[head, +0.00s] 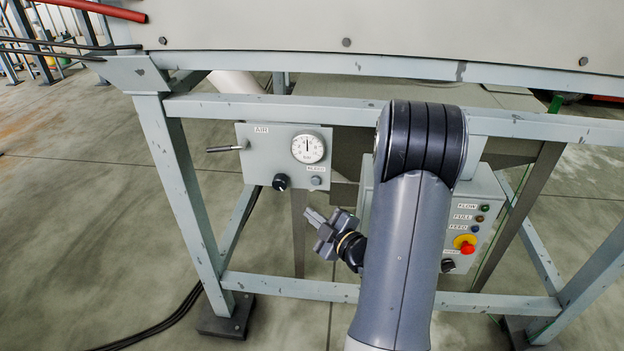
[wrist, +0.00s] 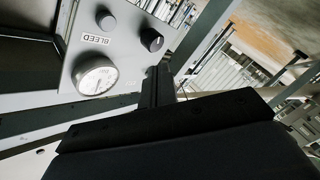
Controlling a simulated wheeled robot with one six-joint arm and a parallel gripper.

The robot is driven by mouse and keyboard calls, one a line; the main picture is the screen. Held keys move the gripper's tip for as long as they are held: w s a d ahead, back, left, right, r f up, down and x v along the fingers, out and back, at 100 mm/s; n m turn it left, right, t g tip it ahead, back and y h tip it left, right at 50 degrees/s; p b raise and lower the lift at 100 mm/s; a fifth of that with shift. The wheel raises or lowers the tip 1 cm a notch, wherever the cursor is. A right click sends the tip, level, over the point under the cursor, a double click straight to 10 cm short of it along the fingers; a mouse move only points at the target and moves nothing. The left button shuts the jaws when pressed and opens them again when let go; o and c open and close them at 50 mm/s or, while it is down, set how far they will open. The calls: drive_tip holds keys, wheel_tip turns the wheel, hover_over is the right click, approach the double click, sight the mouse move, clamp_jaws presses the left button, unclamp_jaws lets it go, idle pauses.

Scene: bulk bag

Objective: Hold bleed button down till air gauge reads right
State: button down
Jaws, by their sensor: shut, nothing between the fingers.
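The grey air panel (head: 262,168) hangs on the frame, with a white round air gauge (head: 308,148) at its upper right. The gauge needle points roughly straight up; its numbers are too small to read. The bleed button (head: 316,181) is a small grey round button below the gauge, under the BLEED label (head: 315,169). The wrist view shows the button (wrist: 105,19), label (wrist: 96,40) and gauge (wrist: 95,76) rotated. My gripper (head: 312,215) is shut and empty, below the panel and apart from the button. In the wrist view the fingers (wrist: 158,82) lie beside the black knob.
A black knob (head: 280,182) sits left of the button, and a lever (head: 224,149) sticks out at the panel's left. A control box (head: 484,215) with lamps and a red stop button (head: 465,243) stands behind my arm. Frame bars (head: 290,287) run around the panel.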

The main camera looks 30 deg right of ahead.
sight(316, 181)
drive_tip(key=shift+w+d, duration=0.1)
drive_tip(key=w+d+p, duration=0.1)
drive_tip(key=w+d, duration=0.3)
drive_tip(key=w, duration=0.3)
drive_tip(key=shift+d+p, duration=0.4)
drive_tip(key=shift+w, duration=0.1)
idle(1.9)
drive_tip(key=shift+w+d+b, duration=0.2)
drive_tip(key=shift+w+b, duration=0.05)
drive_tip(key=shift+b, duration=0.15)
drive_tip(key=shift+w+d, duration=0.3)
drive_tip(key=shift+w, duration=0.15)
idle(2.4)
drive_tip(key=shift+s+b, duration=0.1)
drive_tip(key=shift+b, duration=0.25)
idle(0.8)
drive_tip(key=shift+s+a+b, duration=0.4)
drive_tip(key=shift+s+a, duration=0.1)
drive_tip(key=shift+s, duration=0.2)
